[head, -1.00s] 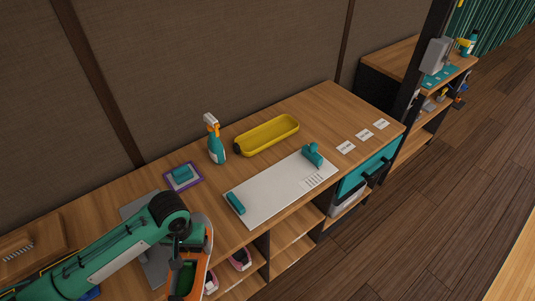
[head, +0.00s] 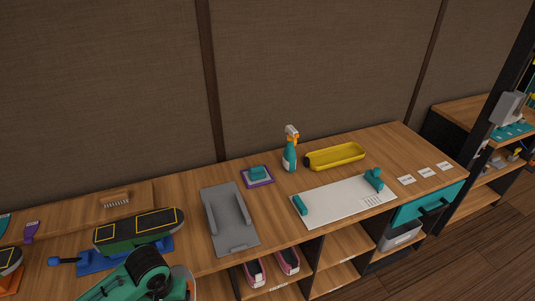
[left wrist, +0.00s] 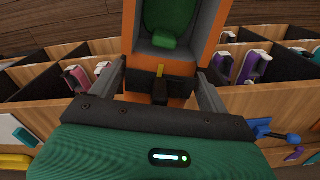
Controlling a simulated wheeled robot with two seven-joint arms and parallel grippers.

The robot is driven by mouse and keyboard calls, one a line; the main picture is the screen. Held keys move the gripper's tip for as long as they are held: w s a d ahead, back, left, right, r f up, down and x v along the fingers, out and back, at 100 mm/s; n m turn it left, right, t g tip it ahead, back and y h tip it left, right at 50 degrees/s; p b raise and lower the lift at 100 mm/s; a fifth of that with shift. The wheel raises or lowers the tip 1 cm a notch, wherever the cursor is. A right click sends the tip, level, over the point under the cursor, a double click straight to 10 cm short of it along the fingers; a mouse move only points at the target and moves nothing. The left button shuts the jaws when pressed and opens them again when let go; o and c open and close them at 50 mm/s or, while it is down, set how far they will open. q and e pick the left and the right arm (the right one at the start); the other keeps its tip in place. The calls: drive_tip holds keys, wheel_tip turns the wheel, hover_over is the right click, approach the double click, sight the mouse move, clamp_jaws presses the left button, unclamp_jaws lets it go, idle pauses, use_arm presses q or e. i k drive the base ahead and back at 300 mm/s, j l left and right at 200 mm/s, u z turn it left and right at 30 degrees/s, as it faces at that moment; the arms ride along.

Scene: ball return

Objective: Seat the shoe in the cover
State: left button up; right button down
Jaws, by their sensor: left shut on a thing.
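My left gripper (left wrist: 160,88) is shut on an orange shoe-like piece (left wrist: 185,78) with a green inside; I take it as the shoe. It fills the upper middle of the left wrist view, between the two grey fingers. In the head view my left arm is at the bottom, and its fingers and the held piece are not visible. A dark green, black-topped piece (head: 140,228) with yellow outlines rests on a blue base (head: 95,262) at the left; whether it is the cover I cannot tell. My right gripper is not in view.
A grey tray (head: 213,219) with raised sides lies mid-counter. Behind and right are a purple-edged pad (head: 257,182), a spray bottle (head: 289,155), a yellow tray (head: 350,158) and a white board (head: 340,207). Pink shoes (head: 288,261) sit in the shelves below.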

sight(335, 158)
drive_tip(key=i+l+u, duration=0.1)
drive_tip(key=l+u, duration=0.7)
drive_tip(key=i+l, duration=0.1)
drive_tip(key=l, duration=5)
